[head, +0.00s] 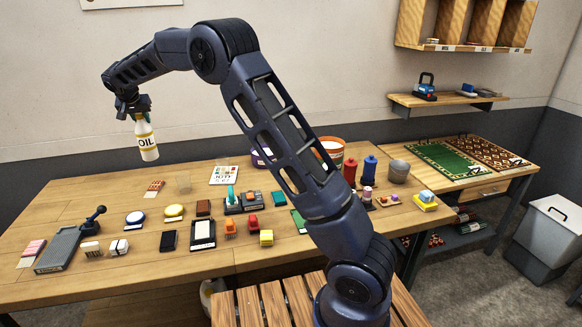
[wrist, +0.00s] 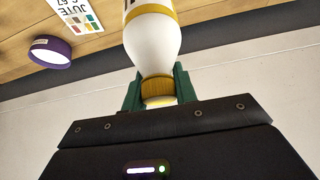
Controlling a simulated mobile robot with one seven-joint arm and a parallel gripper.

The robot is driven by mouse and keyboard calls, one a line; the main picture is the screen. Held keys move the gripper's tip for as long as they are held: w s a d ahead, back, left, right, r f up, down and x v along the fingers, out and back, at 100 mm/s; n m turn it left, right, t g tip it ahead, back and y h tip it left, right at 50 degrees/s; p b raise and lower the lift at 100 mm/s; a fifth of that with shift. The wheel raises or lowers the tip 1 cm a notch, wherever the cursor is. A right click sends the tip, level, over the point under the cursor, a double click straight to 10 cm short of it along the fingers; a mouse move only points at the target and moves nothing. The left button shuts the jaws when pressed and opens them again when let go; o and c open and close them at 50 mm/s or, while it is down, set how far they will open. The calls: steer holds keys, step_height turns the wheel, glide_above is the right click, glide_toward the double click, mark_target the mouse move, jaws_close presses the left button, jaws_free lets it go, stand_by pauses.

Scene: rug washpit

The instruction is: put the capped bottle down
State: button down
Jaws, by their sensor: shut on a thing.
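The capped bottle (head: 146,141) is white with a yellow band and the word OIL on its label. My gripper (head: 134,114) is shut on it near its top and holds it upright in the air, above the back left of the wooden table (head: 90,205). In the wrist view the bottle (wrist: 152,45) hangs from between the green fingers of my gripper (wrist: 157,92), which are around its yellow cap and neck. The bottle's base is out of the wrist view.
Several small items crowd the table's middle. The back left tabletop is bare.

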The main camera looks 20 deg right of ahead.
steer(key=w+d+m+h, duration=0.1)
steer(key=w+d, duration=0.3)
steer(key=d, duration=0.6)
steer(key=w+d+m, duration=0.1)
steer(key=w+d, duration=0.3)
steer(key=d, duration=0.6)
steer(key=w+d+m+h, duration=0.1)
steer(key=w+d, duration=0.3)
steer(key=d, duration=0.6)
steer(key=d+m+g+h, duration=0.1)
steer(key=d+m, duration=0.3)
steer(key=d, duration=3.1)
step_height(320, 180, down, 20)
steer(key=shift+s+a+r, duration=0.15)
steer(key=shift+s+a, duration=0.05)
steer(key=shift+s, duration=0.1)
steer(key=c, duration=1.5)
jaws_free()
steer(key=shift+c, duration=0.2)
steer(key=o, duration=0.4)
steer(key=shift+o, duration=0.2)
